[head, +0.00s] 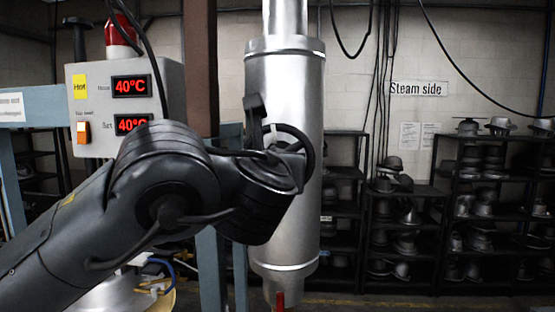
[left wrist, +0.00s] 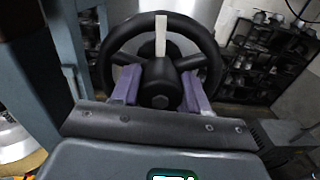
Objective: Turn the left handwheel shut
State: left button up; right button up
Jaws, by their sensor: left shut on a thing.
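The left handwheel is a black wheel with spokes and a round hub; part of its rim (head: 310,148) shows in the head view, in front of the silver cylinder. The wheel faces the left wrist view, where its rim (left wrist: 108,50) and a pale mark (left wrist: 161,36) near the top are clear. The mark points up in that picture. My left gripper (left wrist: 160,86) is shut on the handwheel's hub, with one purple finger on each side. In the head view my arm hides the fingers and most of the wheel. My right gripper is not in view.
The tall silver cylinder (head: 285,215) stands right behind the wheel. A control box (head: 92,105) with two red 40°C displays is at the left. A blue-grey post (head: 210,265) stands close to my left arm. Shelves of hats (head: 405,190) line the back wall.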

pick_arm(q)
jog(key=shift+m, duration=0.6)
jog(key=o, duration=0.8)
jog(key=shift+s, duration=0.1)
jog(key=shift+s+a+b, duration=0.25)
jog(key=shift+s+b, duration=0.75)
jog(key=shift+s, duration=0.75)
jog(key=shift+s+a+b, duration=0.25)
jog(key=shift+s+b, duration=0.75)
jog(key=shift+s, duration=0.8)
jog(key=shift+s+a+b, duration=0.25)
jog(key=shift+s+b, duration=0.75)
jog(key=shift+s, duration=0.75)
